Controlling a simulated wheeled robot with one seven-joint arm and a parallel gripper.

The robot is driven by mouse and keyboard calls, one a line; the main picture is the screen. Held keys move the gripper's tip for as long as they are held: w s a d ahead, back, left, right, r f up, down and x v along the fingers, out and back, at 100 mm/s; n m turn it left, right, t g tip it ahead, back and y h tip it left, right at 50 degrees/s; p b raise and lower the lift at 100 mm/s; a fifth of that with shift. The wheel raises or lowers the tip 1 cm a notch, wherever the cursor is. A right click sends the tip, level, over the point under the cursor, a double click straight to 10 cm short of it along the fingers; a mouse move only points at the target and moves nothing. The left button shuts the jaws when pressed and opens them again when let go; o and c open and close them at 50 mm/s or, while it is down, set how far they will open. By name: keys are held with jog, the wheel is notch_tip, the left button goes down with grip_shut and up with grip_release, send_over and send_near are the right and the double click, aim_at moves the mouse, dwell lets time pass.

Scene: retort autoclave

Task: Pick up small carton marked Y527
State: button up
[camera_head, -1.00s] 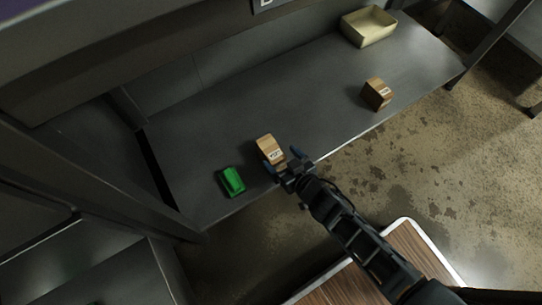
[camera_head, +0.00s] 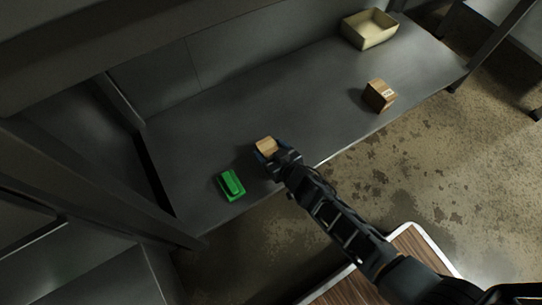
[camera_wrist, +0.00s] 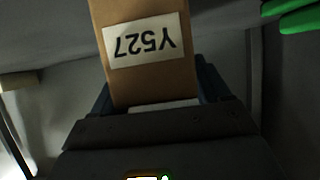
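The small brown carton marked Y527 (camera_head: 266,146) stands on the grey table near its front edge. In the wrist view the carton (camera_wrist: 148,60) fills the upper middle, and its white label reads Y527 upside down. My gripper (camera_head: 272,148) has its dark blue fingers on either side of the carton. In the wrist view the fingers (camera_wrist: 158,95) flank the carton's near end. They look still spread, but their contact with its sides is hard to make out. The arm hides the carton's near face in the head view.
A green object (camera_head: 231,185) lies close to the left of the carton. A second brown carton (camera_head: 379,95) stands farther right, and a beige open bin (camera_head: 369,28) is at the back right. The table (camera_head: 300,95) is clear between them.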

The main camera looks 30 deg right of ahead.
jog(key=c, duration=1)
jog(key=shift+r, duration=0.15)
